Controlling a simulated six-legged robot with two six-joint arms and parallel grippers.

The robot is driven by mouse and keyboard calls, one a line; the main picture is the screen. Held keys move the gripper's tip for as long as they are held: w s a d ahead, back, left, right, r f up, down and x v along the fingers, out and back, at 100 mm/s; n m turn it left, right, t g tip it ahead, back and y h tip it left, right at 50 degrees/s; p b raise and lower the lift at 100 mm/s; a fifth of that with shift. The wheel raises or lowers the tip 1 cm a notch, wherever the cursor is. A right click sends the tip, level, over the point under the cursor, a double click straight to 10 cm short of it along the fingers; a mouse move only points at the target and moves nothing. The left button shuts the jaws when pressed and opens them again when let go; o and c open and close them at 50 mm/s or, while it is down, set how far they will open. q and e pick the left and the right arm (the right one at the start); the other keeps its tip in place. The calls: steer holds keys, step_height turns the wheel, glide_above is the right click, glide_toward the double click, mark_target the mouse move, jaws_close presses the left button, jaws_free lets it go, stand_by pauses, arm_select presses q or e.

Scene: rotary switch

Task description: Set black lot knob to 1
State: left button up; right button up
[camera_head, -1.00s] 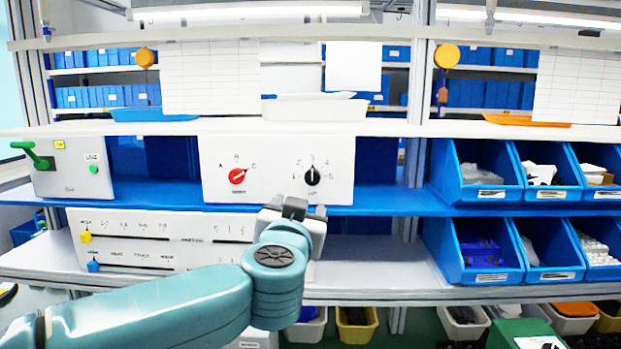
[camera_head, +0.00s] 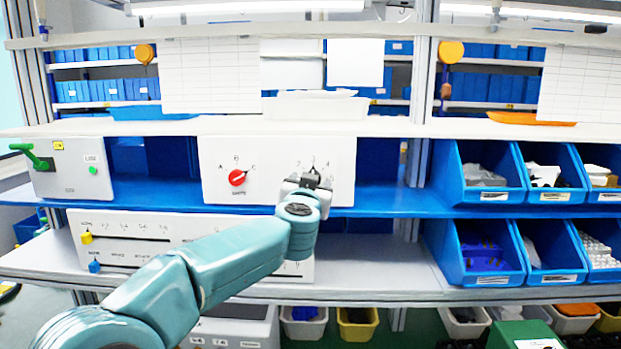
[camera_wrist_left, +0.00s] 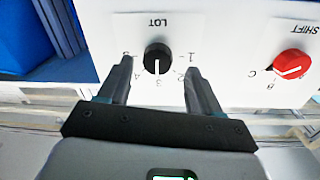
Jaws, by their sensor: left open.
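The black lot knob (camera_wrist_left: 157,58) sits on the white panel (camera_head: 275,150), with the word LOT and numbers around it. The wrist view is upside down; the knob's white line points at the 3. My left gripper (camera_wrist_left: 160,80) is open, its two fingers reaching toward the knob, one on either side and a little short of it in the picture. In the head view my left gripper (camera_head: 310,180) covers most of the knob. My right gripper is not in view.
A red shift knob (camera_head: 237,177) is on the same panel to the left. A grey box with a green lever (camera_head: 33,156) stands further left. Blue bins (camera_head: 485,190) are at the right. A slider panel (camera_head: 140,225) lies below.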

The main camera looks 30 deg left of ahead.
arm_select(q)
steer(key=shift+w+a, duration=0.25)
steer(key=shift+w, duration=0.65)
steer(key=c, duration=1)
steer(key=shift+c, duration=0.2)
